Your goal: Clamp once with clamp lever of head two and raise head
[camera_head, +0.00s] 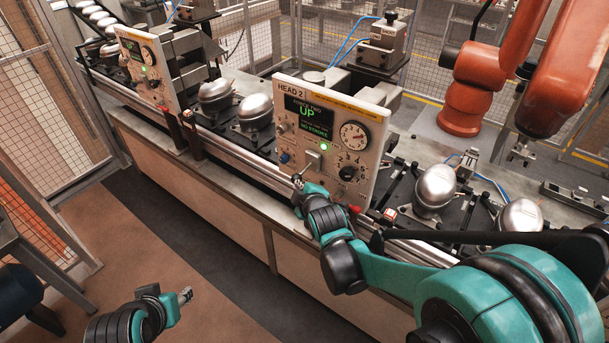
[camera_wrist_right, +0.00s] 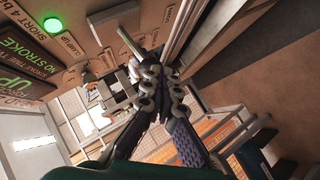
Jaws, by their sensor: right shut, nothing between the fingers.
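The head two panel (camera_head: 379,113) stands upright on the line, labelled HEAD 2. Its screen (camera_head: 308,115) reads UP and NO STROKE, and a green lamp (camera_head: 323,146) is lit. The clamp lever (camera_head: 312,160) is on the lower panel, its rod slanting down toward my right gripper (camera_head: 298,182). My right gripper is shut with nothing between its fingers, close to the lever end; I cannot tell whether they touch. In the right wrist view the fingertips (camera_wrist_right: 149,72) are together near the panel. My left gripper (camera_head: 185,295) is low at bottom left, away from the panel; its opening is unclear.
Silver domed compressors (camera_head: 436,187) sit on black pallets along the conveyor. Another panel (camera_head: 145,65) stands further left. An orange robot arm (camera_head: 465,100) is behind at right. A wire fence (camera_head: 40,90) is at left. The brown floor (camera_head: 130,225) before the line is clear.

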